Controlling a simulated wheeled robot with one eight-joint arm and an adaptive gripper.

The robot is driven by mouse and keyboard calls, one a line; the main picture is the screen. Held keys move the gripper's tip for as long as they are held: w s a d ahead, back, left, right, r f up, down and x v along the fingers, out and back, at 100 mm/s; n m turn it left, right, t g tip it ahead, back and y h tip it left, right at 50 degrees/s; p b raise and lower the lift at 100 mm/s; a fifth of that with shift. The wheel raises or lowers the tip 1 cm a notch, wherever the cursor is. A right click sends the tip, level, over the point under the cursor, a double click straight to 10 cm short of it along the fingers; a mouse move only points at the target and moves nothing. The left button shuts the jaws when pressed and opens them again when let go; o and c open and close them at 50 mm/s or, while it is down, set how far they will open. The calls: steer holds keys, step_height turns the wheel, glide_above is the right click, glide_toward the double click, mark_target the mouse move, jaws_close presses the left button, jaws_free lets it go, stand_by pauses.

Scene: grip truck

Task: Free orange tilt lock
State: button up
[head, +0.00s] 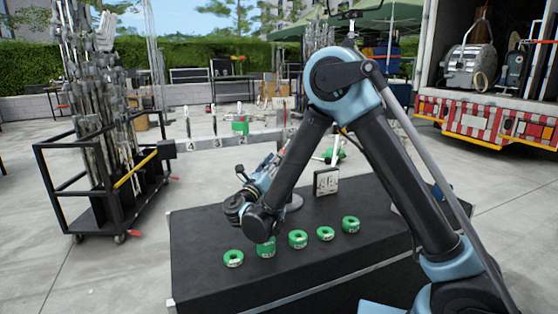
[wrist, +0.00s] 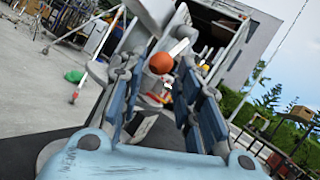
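An orange round knob, likely the tilt lock (wrist: 161,62), shows in the wrist view between my fingers and near their far ends. A pale rod or handle passes close beside it. My gripper (wrist: 163,84) is open, with a blue-grey finger on each side and a clear gap between them. I cannot tell whether either finger touches the knob. In the head view my gripper (head: 268,172) is above the back of the black case, pointing away from me. My own arm hides most of what lies in front of it, and the knob cannot be made out there.
Several green tape rolls (head: 298,239) lie along the front of the black case (head: 205,275). A small slate-like board (head: 326,181) stands at its back. A cart of stands (head: 100,195) is at left. A horizontal bar (head: 225,140) extends behind the case.

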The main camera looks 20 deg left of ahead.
steer(key=v, duration=0.9)
steer(key=shift+s, duration=0.2)
steer(key=shift+f, duration=0.1)
steer(key=shift+w+a, duration=0.15)
jaws_close()
steer(key=w+a+r+m+g+y, duration=0.1)
steer(key=w+a+r+m+g, duration=0.15)
steer(key=r+g, duration=0.5)
steer(key=s+d+r+m+g+y, duration=0.1)
steer(key=s+d+r+g, duration=0.1)
steer(key=r, duration=0.3)
steer(key=s+d+r+g, duration=0.1)
steer(key=d+r+g, duration=0.1)
steer(key=r+g, duration=0.15)
steer(key=w+r+x, duration=0.1)
steer(key=x, duration=1.1)
steer(key=shift+w+t, duration=0.3)
steer(key=shift+w, duration=0.15)
